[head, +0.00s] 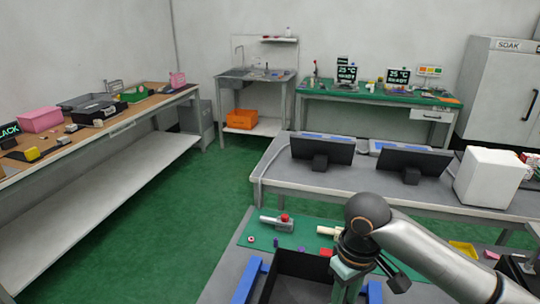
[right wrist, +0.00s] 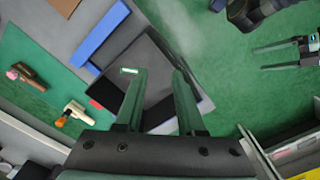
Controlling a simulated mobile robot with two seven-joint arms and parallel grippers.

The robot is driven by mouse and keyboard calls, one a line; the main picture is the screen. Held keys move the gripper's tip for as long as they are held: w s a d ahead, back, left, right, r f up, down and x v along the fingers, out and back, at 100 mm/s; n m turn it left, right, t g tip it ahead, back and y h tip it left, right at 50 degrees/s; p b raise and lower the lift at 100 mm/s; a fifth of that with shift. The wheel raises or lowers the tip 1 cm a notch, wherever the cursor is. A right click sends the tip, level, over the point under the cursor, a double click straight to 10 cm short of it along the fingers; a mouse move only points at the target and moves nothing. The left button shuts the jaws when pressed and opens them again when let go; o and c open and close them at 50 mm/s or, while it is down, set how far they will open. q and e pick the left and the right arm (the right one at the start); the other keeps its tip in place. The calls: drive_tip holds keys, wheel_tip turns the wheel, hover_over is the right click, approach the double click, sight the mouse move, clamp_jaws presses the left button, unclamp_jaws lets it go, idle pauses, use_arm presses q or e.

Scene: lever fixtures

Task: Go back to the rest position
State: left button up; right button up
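My right arm enters the head view from the right, with its gripper pointing down over the black tray (head: 300,274) at the front bench. In the right wrist view the right gripper's (right wrist: 155,72) two fingers are apart with nothing between them; the black tray (right wrist: 190,75) lies beyond them. My left gripper is outside the head view. What appears to be my left gripper (right wrist: 264,57) shows at the upper right of the right wrist view, over the green floor, its fingers apart and empty.
A red-knobbed lever fixture (head: 277,222) and a pale-handled one (head: 328,231) sit on the green mat (head: 256,236) behind the tray. Blue bars (head: 248,279) flank it. A grey table (head: 270,165) with two dark screens stands beyond. Green floor (head: 190,230) is clear at left.

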drive_tip(key=s+a+f+m+t+y, duration=0.1)
drive_tip(key=a+f+t+y, duration=0.15)
drive_tip(key=a+f, duration=0.35)
drive_tip(key=s+a+f+m+t+y, duration=0.15)
drive_tip(key=a+f+y, duration=0.25)
drive_tip(key=f, duration=0.5)
use_arm(q)
drive_tip(key=shift+s+r+p, duration=0.1)
drive_tip(key=shift+r+p, duration=0.65)
drive_tip(key=shift+r, duration=0.1)
use_arm(e)
drive_tip(key=s+d+f+t+h, duration=0.2)
drive_tip(key=s+d+f, duration=0.2)
drive_tip(key=s+d, duration=0.2)
drive_tip(key=s+d+f+m+t+h, duration=0.1)
drive_tip(key=s+d+f+t+h, duration=0.1)
drive_tip(key=s+d, duration=0.4)
wheel_tip(320, 180, down, 2)
drive_tip(key=shift+s+d+f+t, duration=0.1)
drive_tip(key=shift+s+d+t, duration=0.25)
drive_tip(key=shift+t, duration=0.35)
drive_tip(key=shift+a, duration=0.15)
